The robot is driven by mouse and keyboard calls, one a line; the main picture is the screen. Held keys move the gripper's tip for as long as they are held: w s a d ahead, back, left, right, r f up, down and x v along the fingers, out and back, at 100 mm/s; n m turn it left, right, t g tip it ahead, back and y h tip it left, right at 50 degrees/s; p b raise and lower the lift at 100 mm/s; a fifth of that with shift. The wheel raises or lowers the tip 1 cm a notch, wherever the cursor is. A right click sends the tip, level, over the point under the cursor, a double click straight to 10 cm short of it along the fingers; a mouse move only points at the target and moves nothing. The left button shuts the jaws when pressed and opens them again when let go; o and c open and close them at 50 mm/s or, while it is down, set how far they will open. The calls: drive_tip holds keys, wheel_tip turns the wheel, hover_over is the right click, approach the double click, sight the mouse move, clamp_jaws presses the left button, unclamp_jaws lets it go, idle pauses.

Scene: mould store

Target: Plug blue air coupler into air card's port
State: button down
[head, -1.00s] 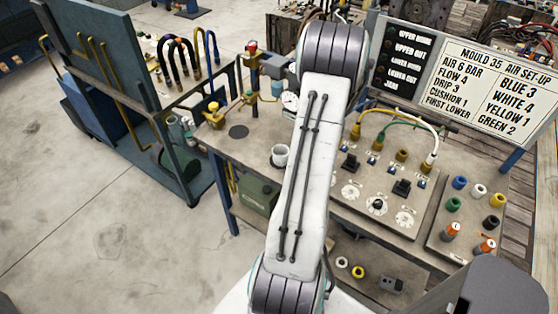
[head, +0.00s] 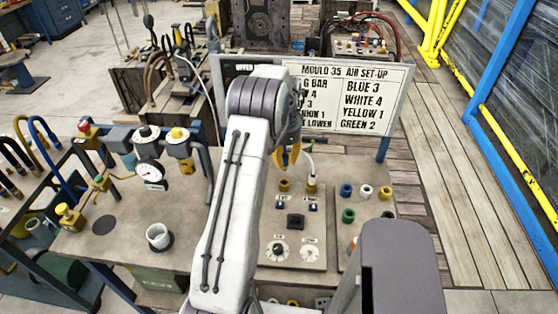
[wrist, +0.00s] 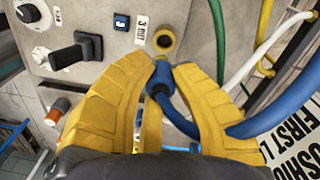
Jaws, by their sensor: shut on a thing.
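The air card (head: 345,100), headed "MOULD 35 AIR SET-UP", lists BLUE 3, WHITE 4, YELLOW 1 and GREEN 2; my arm hides part of its left side. My gripper (wrist: 160,68) is shut on the blue air coupler (wrist: 160,80), whose blue hose (wrist: 265,122) loops off to the right. In the wrist view the coupler's tip is close to a brass port (wrist: 164,40) with a label (wrist: 141,28) reading 3 beside it. A gap seems to show between them. In the head view my gripper (head: 288,157) is over the back of the panel, and the coupler is hidden.
Green and white hoses (wrist: 240,70) run close to the right of the port. A black knob (wrist: 75,50) and a blue switch (wrist: 121,22) sit to its left. Coloured caps (head: 366,192) stand at the panel's right. A white cup (head: 158,236) stands on the bench.

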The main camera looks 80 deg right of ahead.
drive_tip(key=shift+d, duration=0.2)
drive_tip(key=shift+d+f, duration=0.1)
drive_tip(key=shift+f, duration=0.15)
drive_tip(key=shift+f+b, duration=2)
drive_tip(key=shift+f, duration=0.65)
drive_tip(key=shift+f+b, duration=1.05)
drive_tip(key=shift+f, duration=0.2)
idle(1.4)
drive_tip(key=c, duration=0.6)
unclamp_jaws()
drive_tip(key=shift+r, duration=0.1)
drive_tip(key=shift+r+p, duration=2.6)
drive_tip(key=shift+r, duration=1.1)
